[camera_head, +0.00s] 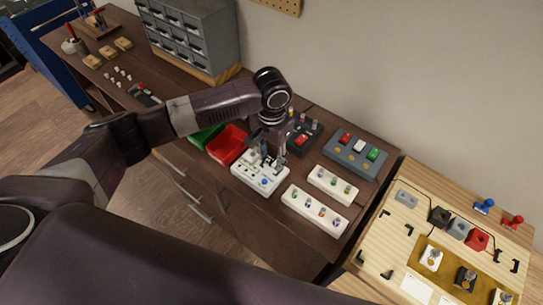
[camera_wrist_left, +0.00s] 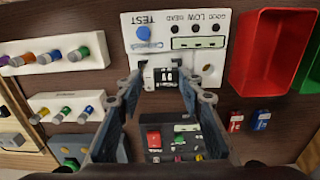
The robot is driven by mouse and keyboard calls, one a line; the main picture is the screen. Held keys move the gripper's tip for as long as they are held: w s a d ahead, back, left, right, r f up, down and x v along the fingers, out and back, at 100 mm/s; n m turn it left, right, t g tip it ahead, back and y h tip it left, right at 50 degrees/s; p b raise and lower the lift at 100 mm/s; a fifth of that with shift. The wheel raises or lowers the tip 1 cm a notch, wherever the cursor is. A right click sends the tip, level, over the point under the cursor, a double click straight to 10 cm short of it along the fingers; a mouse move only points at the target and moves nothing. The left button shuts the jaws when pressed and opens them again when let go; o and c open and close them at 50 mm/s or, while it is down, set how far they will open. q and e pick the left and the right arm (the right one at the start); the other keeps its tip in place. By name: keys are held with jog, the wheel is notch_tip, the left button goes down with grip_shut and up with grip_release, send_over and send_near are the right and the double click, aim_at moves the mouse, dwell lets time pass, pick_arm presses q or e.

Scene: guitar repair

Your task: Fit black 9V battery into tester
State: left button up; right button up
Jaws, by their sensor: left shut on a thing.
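The white tester (camera_head: 245,183) stands on the brown cabinet top. In the left wrist view the tester (camera_wrist_left: 185,22) shows a blue TEST button, GOOD, LOW and DEAD marks, and a small display. My left gripper (camera_head: 268,160) points down over the tester's back part. In the wrist view my left gripper (camera_wrist_left: 163,82) has its fingertips on both sides of a small dark piece (camera_wrist_left: 163,75), which I take as the black 9V battery. My right gripper is not in view.
A red bin (camera_head: 229,144) and a green bin (camera_wrist_left: 310,62) stand beside the tester. A grey block (camera_head: 355,156) stands to the right.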

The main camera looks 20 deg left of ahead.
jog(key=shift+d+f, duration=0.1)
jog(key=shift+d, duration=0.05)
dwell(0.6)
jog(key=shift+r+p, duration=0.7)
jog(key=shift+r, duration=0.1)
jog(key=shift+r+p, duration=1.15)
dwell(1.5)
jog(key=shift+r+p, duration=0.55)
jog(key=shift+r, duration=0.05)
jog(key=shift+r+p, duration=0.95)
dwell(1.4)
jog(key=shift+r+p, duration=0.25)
jog(key=shift+p, duration=0.05)
dwell(0.5)
